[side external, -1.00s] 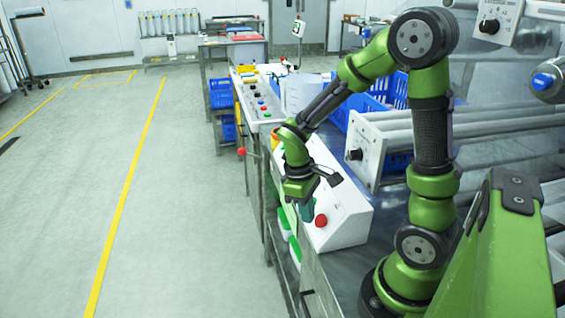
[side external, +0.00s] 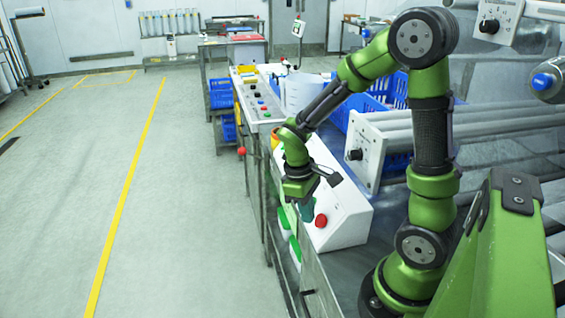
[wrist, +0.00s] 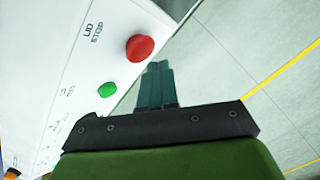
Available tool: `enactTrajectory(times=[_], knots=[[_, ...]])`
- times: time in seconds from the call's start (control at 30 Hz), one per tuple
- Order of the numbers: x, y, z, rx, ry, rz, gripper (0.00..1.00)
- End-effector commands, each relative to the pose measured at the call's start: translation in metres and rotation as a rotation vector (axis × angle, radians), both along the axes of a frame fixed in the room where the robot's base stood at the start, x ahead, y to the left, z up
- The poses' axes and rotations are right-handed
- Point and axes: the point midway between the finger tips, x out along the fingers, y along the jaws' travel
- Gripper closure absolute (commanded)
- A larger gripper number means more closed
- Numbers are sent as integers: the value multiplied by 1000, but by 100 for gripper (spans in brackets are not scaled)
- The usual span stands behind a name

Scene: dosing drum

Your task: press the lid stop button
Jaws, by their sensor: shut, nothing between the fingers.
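The lid stop button is a round red button (wrist: 140,48) beside the printed words LID STOP on a sloped white panel (wrist: 60,50). In the side view the red button (side external: 321,220) sits on the near end of the white box (side external: 350,222). My gripper (wrist: 157,68) is shut and empty, its teal fingers together. In the wrist view the fingertips are just below and right of the red button, with a small visible gap in the picture. In the side view my gripper (side external: 307,212) is just left of the button; contact cannot be told.
A green button (wrist: 107,90) lies on the same panel, left of my fingers in the wrist view. A second panel with several buttons (side external: 262,108) stands farther back. Blue crates (side external: 372,100) and a white panel with a black knob (side external: 366,150) are nearby. The floor left is open.

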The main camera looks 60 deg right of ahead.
Motion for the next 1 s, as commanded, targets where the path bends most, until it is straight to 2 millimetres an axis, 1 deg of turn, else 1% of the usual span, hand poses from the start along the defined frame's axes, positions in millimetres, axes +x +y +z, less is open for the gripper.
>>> enactTrajectory(times=[1.0], knots=[[-5, -5, -5, 0, 0, 0, 100]])
